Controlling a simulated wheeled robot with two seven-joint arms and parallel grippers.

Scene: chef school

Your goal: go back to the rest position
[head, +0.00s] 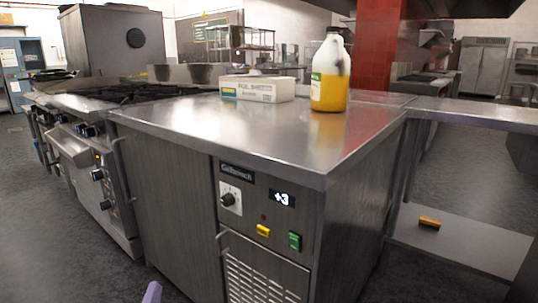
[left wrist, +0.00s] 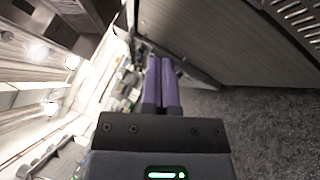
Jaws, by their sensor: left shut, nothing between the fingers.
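My left gripper (left wrist: 161,84) shows in the left wrist view with its two purple fingers side by side and touching, shut with nothing between them. In the head view only a small purple tip of my left gripper (head: 152,292) shows at the bottom edge, low in front of the steel counter (head: 190,112). The gripper is apart from the counter. My right gripper is in neither view.
A juice jug (head: 330,85) and a white box (head: 257,89) stand on the counter. A stove (head: 85,150) adjoins it at left. An orange-brown object (head: 429,223) lies on a low shelf (head: 460,245) at right. Grey floor (head: 60,260) is clear at lower left.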

